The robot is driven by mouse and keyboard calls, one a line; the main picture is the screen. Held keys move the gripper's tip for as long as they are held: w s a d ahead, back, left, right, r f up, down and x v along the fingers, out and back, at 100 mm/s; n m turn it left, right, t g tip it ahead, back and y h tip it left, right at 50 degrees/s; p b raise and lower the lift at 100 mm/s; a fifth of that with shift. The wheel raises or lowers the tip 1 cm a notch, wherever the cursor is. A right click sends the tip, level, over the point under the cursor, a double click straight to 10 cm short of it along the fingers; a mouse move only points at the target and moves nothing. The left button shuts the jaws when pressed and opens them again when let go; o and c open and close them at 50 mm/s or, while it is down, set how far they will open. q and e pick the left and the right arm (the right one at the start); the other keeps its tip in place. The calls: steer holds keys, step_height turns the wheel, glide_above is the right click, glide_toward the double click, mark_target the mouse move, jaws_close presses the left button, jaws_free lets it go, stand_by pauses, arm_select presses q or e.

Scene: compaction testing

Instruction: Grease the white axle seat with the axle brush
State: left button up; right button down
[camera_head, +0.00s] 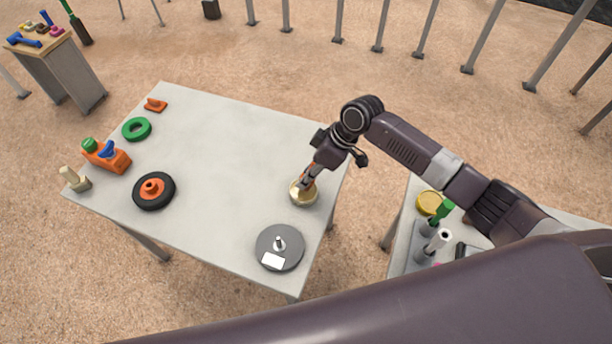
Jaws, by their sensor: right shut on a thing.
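My right gripper (309,178) is at the right edge of the pale table, directly over a round gold tin (303,198). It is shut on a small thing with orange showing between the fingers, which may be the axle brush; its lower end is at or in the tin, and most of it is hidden. A grey disc (265,243) with a short metal post and a white rectangular patch (273,261) lies near the table's front corner, apart from the gripper. I cannot tell for sure which part is the white axle seat. My left gripper is out of view.
On the pale table (220,150) stand a black wheel with orange hub (154,190), a green ring (137,129), an orange block (110,158), a beige piece (75,180) and a small orange piece (156,105). The table's middle is clear. A second table at right holds a yellow tin (430,203).

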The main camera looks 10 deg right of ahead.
steer(key=shift+f+b, duration=0.3)
steer(key=shift+f, duration=0.2)
stand_by(0.9)
steer(key=shift+s+f, duration=0.15)
stand_by(1.4)
step_height(320, 180, up, 7)
steer(key=p, duration=0.7)
steer(key=shift+p, duration=0.35)
steer(key=shift+f+b, duration=2.05)
steer(key=shift+f, duration=0.75)
steer(key=shift+f+b, duration=0.35)
steer(key=shift+f, duration=0.25)
